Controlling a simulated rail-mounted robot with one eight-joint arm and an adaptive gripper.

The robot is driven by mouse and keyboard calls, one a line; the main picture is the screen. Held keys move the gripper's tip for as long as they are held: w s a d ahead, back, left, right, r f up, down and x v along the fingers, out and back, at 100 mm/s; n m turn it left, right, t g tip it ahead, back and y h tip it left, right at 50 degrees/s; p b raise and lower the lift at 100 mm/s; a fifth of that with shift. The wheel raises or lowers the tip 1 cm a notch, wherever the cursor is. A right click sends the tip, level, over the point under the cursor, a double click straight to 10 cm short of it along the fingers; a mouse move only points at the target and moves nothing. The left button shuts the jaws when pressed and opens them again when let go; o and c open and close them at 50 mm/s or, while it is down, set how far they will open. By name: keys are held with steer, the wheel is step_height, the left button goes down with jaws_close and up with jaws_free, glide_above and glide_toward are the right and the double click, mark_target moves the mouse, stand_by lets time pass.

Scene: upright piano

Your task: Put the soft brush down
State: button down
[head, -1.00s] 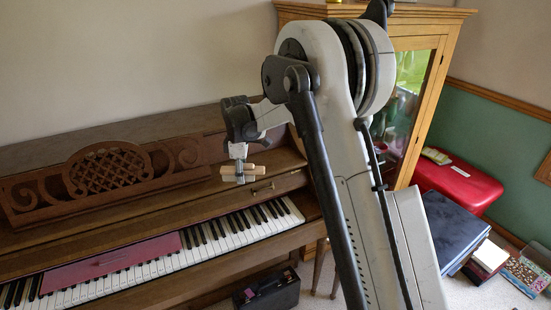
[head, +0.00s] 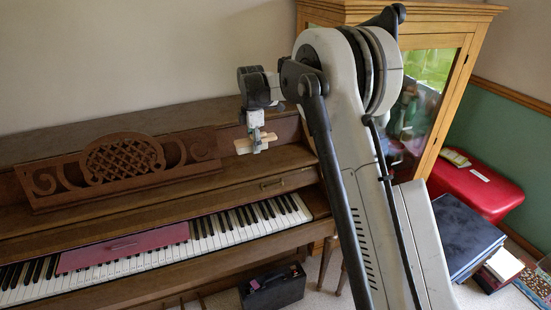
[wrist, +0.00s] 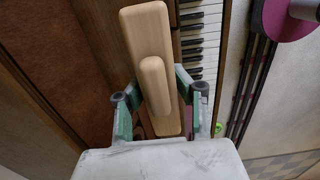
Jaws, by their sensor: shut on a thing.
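The soft brush, a pale wooden block with a raised wooden grip, is held in my gripper (head: 256,138). In the head view the brush (head: 245,147) hangs in front of the upper panel at the right end of the piano (head: 200,180), above its keys. In the wrist view the brush (wrist: 148,30) lies lengthwise between the two green-edged fingers, which are shut on its grip. Its underside is hidden, and it seems clear of the piano, though contact is hard to judge.
A carved music desk (head: 125,160) stands left of the gripper. A red cloth strip (head: 125,247) lies over part of the keys (head: 245,228). A wooden glass-fronted cabinet (head: 455,90) stands close on the right. A black case (head: 272,290) is on the floor. The shelf above the keys looks clear.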

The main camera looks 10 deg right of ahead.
glide_above(275, 161)
step_height(275, 161, down, 6)
steer(key=shift+s+a+r, duration=0.1)
steer(key=shift+r, duration=0.05)
steer(key=shift+f, duration=1.9)
steer(key=shift+f+b, duration=0.35)
steer(key=shift+f, duration=0.2)
steer(key=c, duration=1.4)
jaws_free()
steer(key=shift+f, duration=0.1)
steer(key=shift+c, duration=0.2)
steer(key=shift+r, duration=0.2)
